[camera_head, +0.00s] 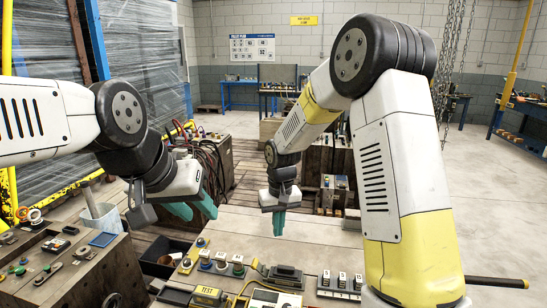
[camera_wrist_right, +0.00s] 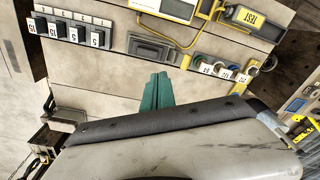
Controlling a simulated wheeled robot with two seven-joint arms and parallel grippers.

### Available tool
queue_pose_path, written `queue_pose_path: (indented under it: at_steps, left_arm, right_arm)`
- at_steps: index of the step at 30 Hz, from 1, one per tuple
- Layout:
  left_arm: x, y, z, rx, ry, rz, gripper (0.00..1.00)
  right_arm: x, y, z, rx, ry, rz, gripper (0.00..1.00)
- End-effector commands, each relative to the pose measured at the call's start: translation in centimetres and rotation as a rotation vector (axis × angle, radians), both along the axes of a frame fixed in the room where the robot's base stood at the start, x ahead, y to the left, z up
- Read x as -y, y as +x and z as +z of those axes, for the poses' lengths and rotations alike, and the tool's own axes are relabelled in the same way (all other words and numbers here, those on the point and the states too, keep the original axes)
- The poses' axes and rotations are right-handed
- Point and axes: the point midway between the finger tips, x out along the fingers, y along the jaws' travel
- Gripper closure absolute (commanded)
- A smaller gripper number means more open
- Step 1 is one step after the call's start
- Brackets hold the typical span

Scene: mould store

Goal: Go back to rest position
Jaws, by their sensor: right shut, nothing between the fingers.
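My left gripper (camera_head: 199,211) hangs at the left centre of the head view, with its two teal fingers apart and nothing seen between them. My right gripper (camera_head: 279,222) points down above the pale bench (camera_head: 325,238), its teal fingers together and empty. In the right wrist view the shut fingers (camera_wrist_right: 157,92) show at the centre, over bare bench top. My right arm bends high across the right of the head view and hides part of the bench and floor.
A meter with a yellow TEST block (camera_head: 209,296), a row of knobs (camera_head: 221,262) and numbered blocks (camera_head: 341,281) lie on the near bench. Chains (camera_head: 455,60) hang at right; open floor lies beyond.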

Motion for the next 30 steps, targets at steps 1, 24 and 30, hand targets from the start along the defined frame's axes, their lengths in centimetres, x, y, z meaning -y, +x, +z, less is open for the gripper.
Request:
queue_pose_path:
  at_steps: [1,24,30]
  left_arm:
    - [0.0,0.0,0.0,0.0,0.0,0.0,0.64]
    - [0.0,0.0,0.0,0.0,0.0,0.0,0.64]
    - [0.0,0.0,0.0,0.0,0.0,0.0,0.64]
  right_arm:
    - [1.0,-0.4,2.2,0.026,0.015,-0.016,1.0]
    - [11.4,-15.5,19.8,0.347,0.188,-0.187,1.0]
    - [12.6,-19.5,20.9,0.421,0.217,-0.218,1.0]
